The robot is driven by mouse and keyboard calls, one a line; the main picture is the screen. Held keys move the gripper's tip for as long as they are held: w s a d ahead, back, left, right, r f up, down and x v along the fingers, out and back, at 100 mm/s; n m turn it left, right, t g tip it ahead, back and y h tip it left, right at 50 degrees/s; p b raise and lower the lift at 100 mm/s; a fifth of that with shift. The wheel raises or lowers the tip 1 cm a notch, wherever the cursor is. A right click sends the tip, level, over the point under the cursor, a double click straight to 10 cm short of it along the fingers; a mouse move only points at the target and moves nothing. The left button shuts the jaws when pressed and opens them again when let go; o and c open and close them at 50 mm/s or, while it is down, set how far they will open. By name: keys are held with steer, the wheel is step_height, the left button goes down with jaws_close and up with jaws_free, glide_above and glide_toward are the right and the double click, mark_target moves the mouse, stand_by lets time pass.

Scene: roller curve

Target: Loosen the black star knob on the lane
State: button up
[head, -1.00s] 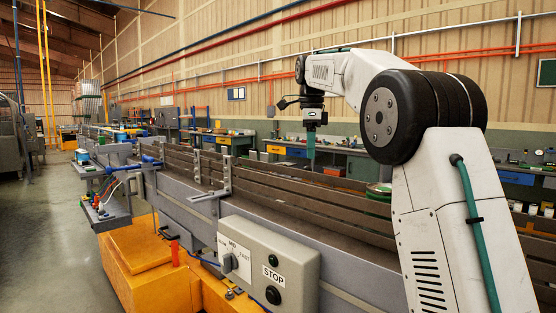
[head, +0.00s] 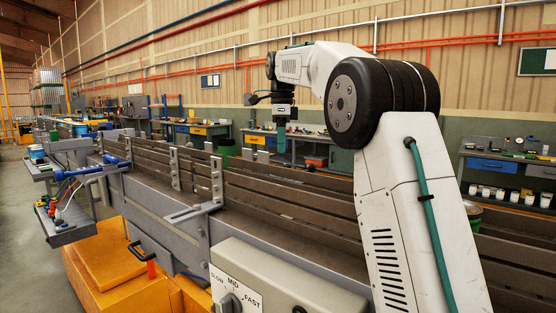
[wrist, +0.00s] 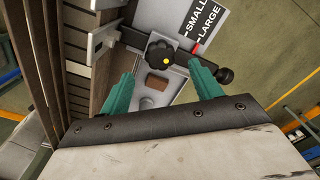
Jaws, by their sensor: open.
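A white plate (wrist: 173,17) beside the knob carries the words SMALL and LARGE and a red mark. In the head view my gripper (head: 281,138) points down over the far side of the lane (head: 270,220); I cannot make out the knob clearly there.
A small brown block (wrist: 157,84) lies near the knob. Brown guide rails (head: 290,195) and upright metal brackets (head: 217,182) line the conveyor. A control box (head: 275,280) with a SLOW, MID, FAST dial is in front. Workbenches stand along the back wall.

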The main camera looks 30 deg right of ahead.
mark_target(282, 164)
step_height(282, 164, down, 6)
steer(key=shift+r, duration=0.15)
steer(key=c, duration=1)
